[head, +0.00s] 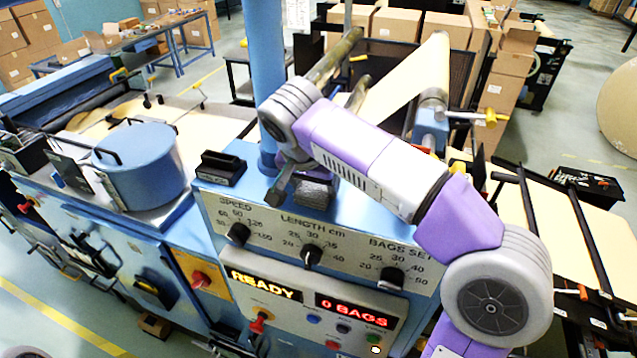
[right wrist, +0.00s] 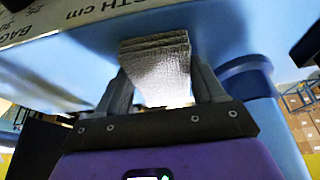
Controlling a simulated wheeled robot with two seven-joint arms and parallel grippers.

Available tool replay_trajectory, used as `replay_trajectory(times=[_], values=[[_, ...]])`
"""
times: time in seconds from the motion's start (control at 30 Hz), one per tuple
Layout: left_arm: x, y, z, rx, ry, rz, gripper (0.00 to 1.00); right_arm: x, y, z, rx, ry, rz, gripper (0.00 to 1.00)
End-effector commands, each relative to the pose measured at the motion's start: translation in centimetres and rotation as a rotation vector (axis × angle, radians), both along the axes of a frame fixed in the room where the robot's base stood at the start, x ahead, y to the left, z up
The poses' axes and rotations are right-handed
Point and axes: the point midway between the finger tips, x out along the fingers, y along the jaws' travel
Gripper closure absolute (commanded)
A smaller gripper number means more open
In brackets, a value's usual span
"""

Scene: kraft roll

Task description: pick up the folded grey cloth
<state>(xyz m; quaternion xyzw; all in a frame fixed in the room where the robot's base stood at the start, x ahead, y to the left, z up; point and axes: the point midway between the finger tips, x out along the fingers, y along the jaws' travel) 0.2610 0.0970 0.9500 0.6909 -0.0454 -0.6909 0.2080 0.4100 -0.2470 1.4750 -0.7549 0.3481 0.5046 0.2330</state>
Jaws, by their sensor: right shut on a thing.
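The folded grey cloth (head: 315,193) is at the top of the blue control console, just behind its slanted panel. It shows as a thick stack of woven layers in the right wrist view (right wrist: 156,52). My right gripper (head: 298,188) reaches down to it from above. In the right wrist view its two fingers (right wrist: 160,88) stand on either side of the cloth and are shut on it. I cannot tell whether the cloth still touches the console top. My left gripper is not in view.
The console panel (head: 318,235) carries knobs and a lit display. A black block (head: 221,168) lies on the console to the left of the cloth. A blue post (head: 265,80) rises close behind. A blue drum (head: 140,165) stands further left, and paper rollers (head: 435,75) are behind.

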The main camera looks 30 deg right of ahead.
Motion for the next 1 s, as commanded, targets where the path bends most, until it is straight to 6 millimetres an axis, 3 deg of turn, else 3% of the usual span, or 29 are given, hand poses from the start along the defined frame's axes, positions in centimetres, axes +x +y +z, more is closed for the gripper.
replay_trajectory(times=[0.37,0.73,1.0], values=[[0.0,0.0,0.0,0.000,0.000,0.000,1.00,0.0,0.0,0.3,0.000,0.000,0.000,0.61],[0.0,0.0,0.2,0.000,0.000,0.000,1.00,0.0,0.2,3.8,0.001,-0.002,0.003,0.61],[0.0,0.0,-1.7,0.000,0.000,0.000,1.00,-4.5,5.4,3.3,-0.001,-0.002,0.009,0.61]])
